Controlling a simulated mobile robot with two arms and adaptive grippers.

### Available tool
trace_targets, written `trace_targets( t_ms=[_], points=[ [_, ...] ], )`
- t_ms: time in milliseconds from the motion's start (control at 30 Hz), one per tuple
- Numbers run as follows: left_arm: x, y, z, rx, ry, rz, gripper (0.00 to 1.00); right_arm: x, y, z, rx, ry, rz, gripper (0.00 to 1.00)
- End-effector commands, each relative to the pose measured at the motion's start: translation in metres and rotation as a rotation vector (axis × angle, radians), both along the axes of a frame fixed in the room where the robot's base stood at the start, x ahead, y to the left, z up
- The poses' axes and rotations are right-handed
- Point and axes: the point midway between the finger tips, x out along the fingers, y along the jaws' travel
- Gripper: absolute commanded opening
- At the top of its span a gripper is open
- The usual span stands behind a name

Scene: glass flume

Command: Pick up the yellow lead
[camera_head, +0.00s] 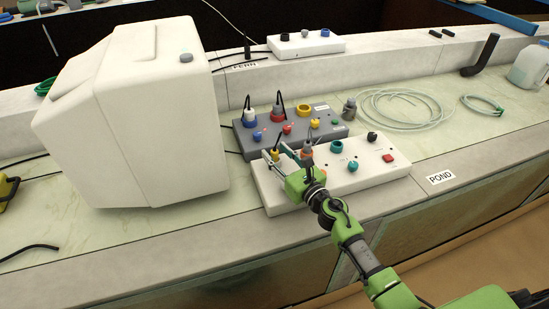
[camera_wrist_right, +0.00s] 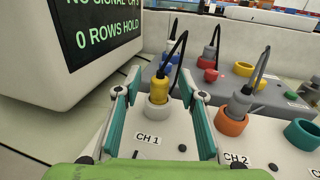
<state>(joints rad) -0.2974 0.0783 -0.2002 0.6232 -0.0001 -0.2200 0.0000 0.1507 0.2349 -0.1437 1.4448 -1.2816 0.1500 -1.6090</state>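The yellow lead (camera_wrist_right: 159,88) is a yellow plug with a black cable rising from its top. It stands upright in a pale-collared socket at the CH 1 label on the white box (camera_head: 378,183). In the head view the yellow plug (camera_head: 275,154) shows small beside my right gripper (camera_head: 288,156). In the right wrist view my right gripper (camera_wrist_right: 160,96) is open, with one teal finger on each side of the plug and gaps visible between. Whether either finger touches it cannot be told. My left gripper is not in view.
A grey plug (camera_wrist_right: 239,103) stands in the orange collar at CH 2, close right of my fingers. A teal ring (camera_wrist_right: 302,133) is further right. Behind is a dark grey box (camera_head: 252,138) with blue and red plugs. A bulky white monitor (camera_head: 140,120) stands left.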

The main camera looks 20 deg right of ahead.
Motion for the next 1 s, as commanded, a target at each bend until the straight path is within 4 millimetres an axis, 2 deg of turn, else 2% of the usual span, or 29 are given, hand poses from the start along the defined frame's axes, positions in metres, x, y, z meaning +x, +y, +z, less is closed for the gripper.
trace_targets(
  t_ms=[100, 133, 200, 267, 667, 867, 1000],
  points=[
    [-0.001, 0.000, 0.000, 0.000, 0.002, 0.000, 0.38, 0.000, 0.000, 0.000, 0.000, 0.000, 0.000, 0.37],
    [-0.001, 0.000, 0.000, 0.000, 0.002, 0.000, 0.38, 0.000, 0.000, 0.000, 0.000, 0.000, 0.000, 0.32],
    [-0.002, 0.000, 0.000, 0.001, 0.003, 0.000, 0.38, 0.000, 0.000, 0.000, 0.000, 0.000, 0.000, 0.14],
    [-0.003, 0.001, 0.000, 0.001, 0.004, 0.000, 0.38, 0.000, 0.000, 0.000, 0.000, 0.000, 0.000, 0.00],
    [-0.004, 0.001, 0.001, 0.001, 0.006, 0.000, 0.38, 0.000, 0.000, 0.003, -0.001, -0.001, 0.000, 0.00],
    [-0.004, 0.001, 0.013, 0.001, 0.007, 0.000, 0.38, 0.000, -0.001, 0.022, -0.004, -0.003, 0.002, 0.00],
    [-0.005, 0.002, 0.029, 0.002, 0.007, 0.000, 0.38, -0.003, 0.001, 0.042, -0.004, -0.002, 0.002, 0.00]
  ],
)
